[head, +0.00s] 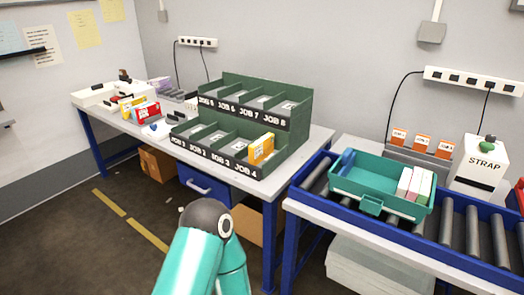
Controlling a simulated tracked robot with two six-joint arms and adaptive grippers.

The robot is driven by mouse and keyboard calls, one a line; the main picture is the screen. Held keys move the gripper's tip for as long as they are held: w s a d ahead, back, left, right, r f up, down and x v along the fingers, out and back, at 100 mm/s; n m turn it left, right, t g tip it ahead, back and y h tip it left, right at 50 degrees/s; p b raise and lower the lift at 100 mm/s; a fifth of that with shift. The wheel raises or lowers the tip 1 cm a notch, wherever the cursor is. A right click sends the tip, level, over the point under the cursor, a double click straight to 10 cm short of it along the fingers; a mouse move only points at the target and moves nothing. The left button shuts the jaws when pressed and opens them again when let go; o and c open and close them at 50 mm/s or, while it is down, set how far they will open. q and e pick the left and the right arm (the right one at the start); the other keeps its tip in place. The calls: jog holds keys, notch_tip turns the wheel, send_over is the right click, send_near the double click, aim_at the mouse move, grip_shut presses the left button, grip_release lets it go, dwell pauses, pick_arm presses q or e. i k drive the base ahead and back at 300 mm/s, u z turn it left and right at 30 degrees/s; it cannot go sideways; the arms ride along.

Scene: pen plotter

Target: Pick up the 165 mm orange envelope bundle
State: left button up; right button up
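An orange-yellow pack (261,148) with a white label stands upright in the front JOB 4 slot of the green sorting rack (284,156). Several orange items with white labels, one of them the middle orange item (421,143), stand in a grey holder (414,158) behind the conveyor. I cannot tell from this view which of these is the 165 mm bundle, as no size can be read. Neither of my grippers is in view; only a teal link of my own arm shows at the bottom centre.
A teal tray (372,195) holding pale packs and a blue item sits on the roller conveyor (457,234). A white STRAP box (483,167) stands at right. The left table carries white bins (94,95) and small coloured boxes (147,112). The floor at left is clear.

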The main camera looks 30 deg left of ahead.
aim_at(263, 147)
jog(key=i, duration=0.2)
jog(key=z, duration=2.6)
jog(key=k, duration=2.1)
jog(key=z, duration=1.7)
jog(key=i, duration=0.05)
jog(key=u, duration=3.3)
jog(key=i, duration=0.3)
jog(key=u, duration=0.4)
